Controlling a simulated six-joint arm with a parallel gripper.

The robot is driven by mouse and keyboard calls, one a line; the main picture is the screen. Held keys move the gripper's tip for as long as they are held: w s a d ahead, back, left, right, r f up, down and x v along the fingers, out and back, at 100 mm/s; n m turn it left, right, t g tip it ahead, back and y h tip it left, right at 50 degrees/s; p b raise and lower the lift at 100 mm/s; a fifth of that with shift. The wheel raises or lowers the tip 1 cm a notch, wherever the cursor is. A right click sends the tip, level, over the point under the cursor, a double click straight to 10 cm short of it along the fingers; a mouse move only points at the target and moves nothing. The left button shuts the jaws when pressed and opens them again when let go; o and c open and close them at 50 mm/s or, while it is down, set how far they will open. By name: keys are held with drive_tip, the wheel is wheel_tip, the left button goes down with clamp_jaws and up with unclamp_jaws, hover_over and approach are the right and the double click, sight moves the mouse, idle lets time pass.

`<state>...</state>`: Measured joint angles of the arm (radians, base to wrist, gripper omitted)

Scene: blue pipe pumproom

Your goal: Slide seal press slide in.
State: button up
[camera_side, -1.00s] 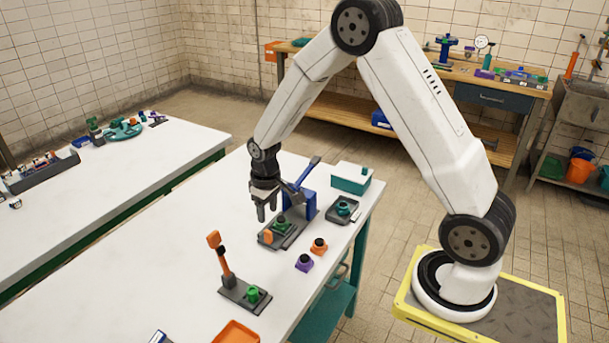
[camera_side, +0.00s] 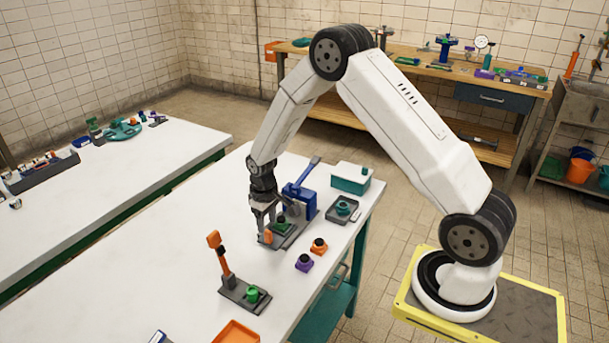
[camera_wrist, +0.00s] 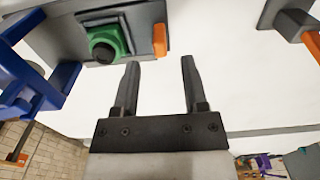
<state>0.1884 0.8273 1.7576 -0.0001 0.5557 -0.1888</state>
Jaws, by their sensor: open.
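The seal press (camera_side: 300,197) is blue with a lever and stands on a grey base on the white table. It also shows at the left of the wrist view (camera_wrist: 35,90). At the front of its base sits a slide with a green block (camera_side: 281,224) holding a black ring, also in the wrist view (camera_wrist: 108,42). An upright orange tab (camera_side: 267,237) stands at the slide's outer end, also in the wrist view (camera_wrist: 160,40). My gripper (camera_wrist: 160,62) is open and empty. In the wrist view the tab lies just beyond the gap between its fingertips; contact cannot be told.
An orange-handled lever fixture (camera_side: 222,262) with a green knob stands in front. Purple (camera_side: 304,263) and orange (camera_side: 319,246) pieces lie to the right. A dark tray with a teal piece (camera_side: 343,209) and a teal-white box (camera_side: 350,178) sit behind. The table's left is clear.

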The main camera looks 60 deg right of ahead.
sight(268, 230)
drive_tip(key=shift+f, duration=2.25)
clamp_jaws()
